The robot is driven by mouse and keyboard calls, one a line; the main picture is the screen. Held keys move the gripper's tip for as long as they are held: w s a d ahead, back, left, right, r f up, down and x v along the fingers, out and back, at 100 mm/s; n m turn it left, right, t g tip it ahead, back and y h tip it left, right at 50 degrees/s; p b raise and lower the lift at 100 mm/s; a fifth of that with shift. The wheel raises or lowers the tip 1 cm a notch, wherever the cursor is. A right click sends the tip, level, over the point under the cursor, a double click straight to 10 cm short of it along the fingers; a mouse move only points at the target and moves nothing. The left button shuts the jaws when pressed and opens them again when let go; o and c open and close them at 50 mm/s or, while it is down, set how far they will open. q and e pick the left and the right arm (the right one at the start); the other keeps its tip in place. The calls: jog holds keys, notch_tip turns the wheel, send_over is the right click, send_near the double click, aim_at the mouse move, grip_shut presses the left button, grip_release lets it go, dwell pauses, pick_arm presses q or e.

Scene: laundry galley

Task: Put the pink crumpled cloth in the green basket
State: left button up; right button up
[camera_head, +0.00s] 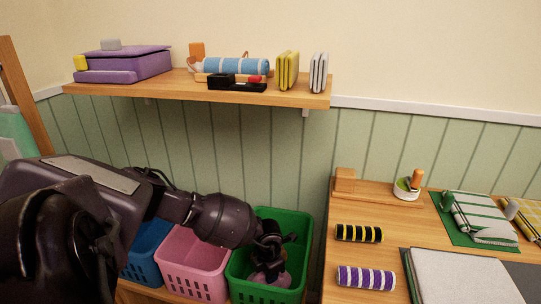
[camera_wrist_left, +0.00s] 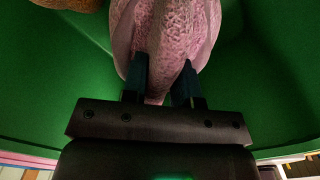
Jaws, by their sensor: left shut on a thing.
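The pink crumpled cloth (camera_wrist_left: 166,35) is pinched between the two dark fingers of my left gripper (camera_wrist_left: 162,82) in the left wrist view. In the head view my left gripper (camera_head: 270,250) reaches down into the green basket (camera_head: 305,230), and part of the pink cloth (camera_head: 270,277) shows below it inside the basket. Green basket walls (camera_wrist_left: 50,80) surround the cloth in the left wrist view. I cannot tell whether the cloth touches the basket floor. My right gripper is not in view.
A pink basket (camera_head: 190,262) and a blue basket (camera_head: 146,245) stand left of the green one. A wooden table (camera_head: 345,215) with rolled cloths stands close on the right. A shelf (camera_head: 200,91) with folded cloths hangs above. A brown item (camera_wrist_left: 68,4) shows in the left wrist view.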

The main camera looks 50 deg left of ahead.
pick_arm(q)
jog(key=f, duration=0.2)
jog(key=f+b, duration=0.1)
jog(key=shift+s+f, duration=0.2)
jog(key=shift+f, duration=0.15)
jog(key=shift+w+f, duration=0.1)
jog(key=shift+f, duration=0.7)
jog(key=shift+r, duration=0.2)
jog(key=o, duration=0.9)
jog(key=shift+o, duration=0.2)
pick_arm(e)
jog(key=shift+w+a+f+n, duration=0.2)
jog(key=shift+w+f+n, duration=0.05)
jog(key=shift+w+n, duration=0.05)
